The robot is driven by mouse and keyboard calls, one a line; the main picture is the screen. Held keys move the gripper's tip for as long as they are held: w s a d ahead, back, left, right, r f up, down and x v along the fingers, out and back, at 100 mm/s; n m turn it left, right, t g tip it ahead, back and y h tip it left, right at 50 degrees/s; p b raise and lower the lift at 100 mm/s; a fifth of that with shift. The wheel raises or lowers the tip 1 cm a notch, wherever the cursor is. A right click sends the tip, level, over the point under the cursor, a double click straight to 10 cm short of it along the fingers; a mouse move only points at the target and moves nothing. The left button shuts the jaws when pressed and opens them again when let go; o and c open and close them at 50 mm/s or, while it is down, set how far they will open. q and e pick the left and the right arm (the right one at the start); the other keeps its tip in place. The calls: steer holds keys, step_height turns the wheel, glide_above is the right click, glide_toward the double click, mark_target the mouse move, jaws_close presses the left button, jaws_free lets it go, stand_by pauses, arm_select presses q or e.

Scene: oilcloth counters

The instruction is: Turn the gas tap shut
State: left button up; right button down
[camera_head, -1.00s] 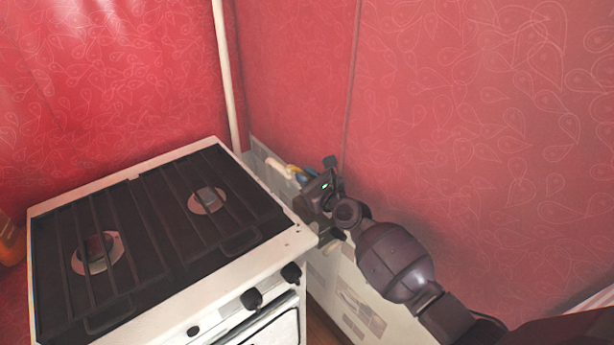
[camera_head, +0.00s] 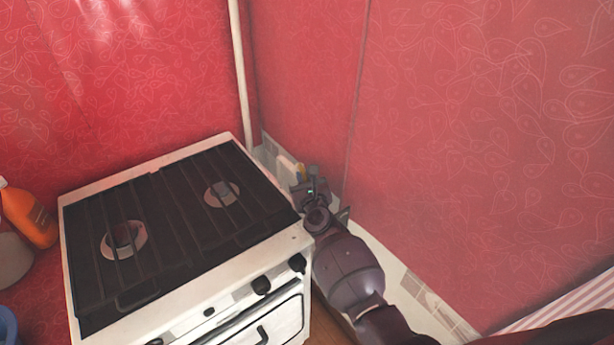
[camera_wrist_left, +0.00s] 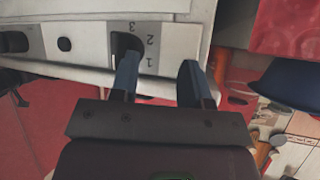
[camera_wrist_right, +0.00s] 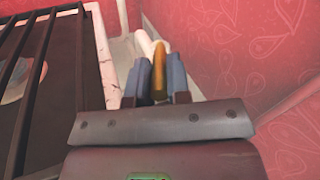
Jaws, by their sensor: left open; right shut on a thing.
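The gas tap has a yellow-orange handle (camera_wrist_right: 159,72), which stands between the fingers of my right gripper (camera_wrist_right: 159,78) in the right wrist view. The fingers are shut on it. A white pipe (camera_wrist_right: 145,45) lies just beyond it. My left gripper (camera_wrist_left: 158,75) is open and empty in the left wrist view, near the stove's front knob panel. The left gripper is out of the head view.
The white stove (camera_head: 215,262) with its dark grate fills the left of the head view. Red patterned walls (camera_head: 470,120) close off the back and right. A pale vertical pipe (camera_head: 240,75) runs up the corner. An orange bottle (camera_head: 28,216) stands at the far left.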

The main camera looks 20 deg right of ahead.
steer(key=shift+d+r, duration=0.1)
steer(key=c, duration=1.1)
jaws_free()
steer(key=shift+s+a, duration=0.15)
steer(key=shift+s, duration=2.55)
steer(key=shift+s+a, duration=0.1)
steer(key=shift+s, duration=2.6)
